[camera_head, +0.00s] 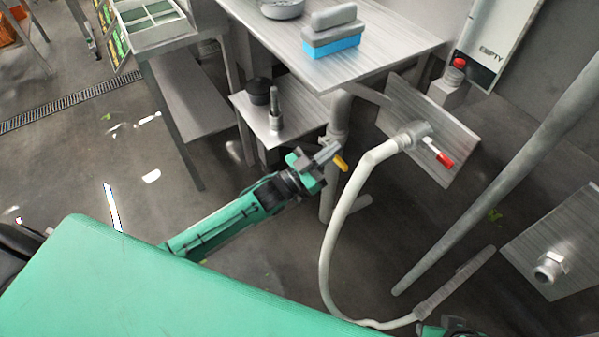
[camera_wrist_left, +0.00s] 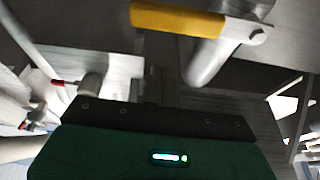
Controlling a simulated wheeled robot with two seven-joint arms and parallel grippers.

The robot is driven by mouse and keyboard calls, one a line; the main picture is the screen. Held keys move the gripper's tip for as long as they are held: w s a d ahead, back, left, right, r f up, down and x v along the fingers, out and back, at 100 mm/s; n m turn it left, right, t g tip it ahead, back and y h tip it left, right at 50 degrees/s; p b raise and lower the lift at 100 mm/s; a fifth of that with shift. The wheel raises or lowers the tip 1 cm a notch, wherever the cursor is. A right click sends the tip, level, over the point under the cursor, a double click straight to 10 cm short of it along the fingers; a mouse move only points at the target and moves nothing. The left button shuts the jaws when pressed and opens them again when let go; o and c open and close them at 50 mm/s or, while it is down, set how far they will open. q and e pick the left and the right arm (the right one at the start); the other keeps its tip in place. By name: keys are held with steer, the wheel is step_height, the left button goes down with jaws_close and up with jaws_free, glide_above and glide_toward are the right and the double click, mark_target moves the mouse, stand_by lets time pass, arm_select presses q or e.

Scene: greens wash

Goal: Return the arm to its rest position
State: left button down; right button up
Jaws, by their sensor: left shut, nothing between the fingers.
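My left arm (camera_head: 235,218) reaches in from the left, green and black. Its gripper (camera_head: 328,153) is shut and empty, beside a grey standpipe under the steel table. A yellow lever handle (camera_head: 341,163) shows right by the fingertips. In the left wrist view the yellow handle (camera_wrist_left: 178,18) lies across the top, beyond the dark gripper body; I cannot tell whether it touches the fingers. A green and black part of mine, probably the right arm's end, just shows at the bottom edge beside the hose; its fingers cannot be made out.
A pale hose (camera_head: 330,238) loops down to the right of my left gripper, from a fitting with a red handle (camera_head: 444,160). A steel table (camera_head: 390,50) carries a blue-based brush (camera_head: 332,48). A lower shelf (camera_head: 300,122) stands close behind the gripper. Open floor lies left.

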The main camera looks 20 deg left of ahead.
arm_select(q)
steer(key=v, duration=0.9)
steer(key=shift+s+a+f, duration=0.2)
steer(key=shift+s+f, duration=0.05)
steer(key=shift+f, duration=0.05)
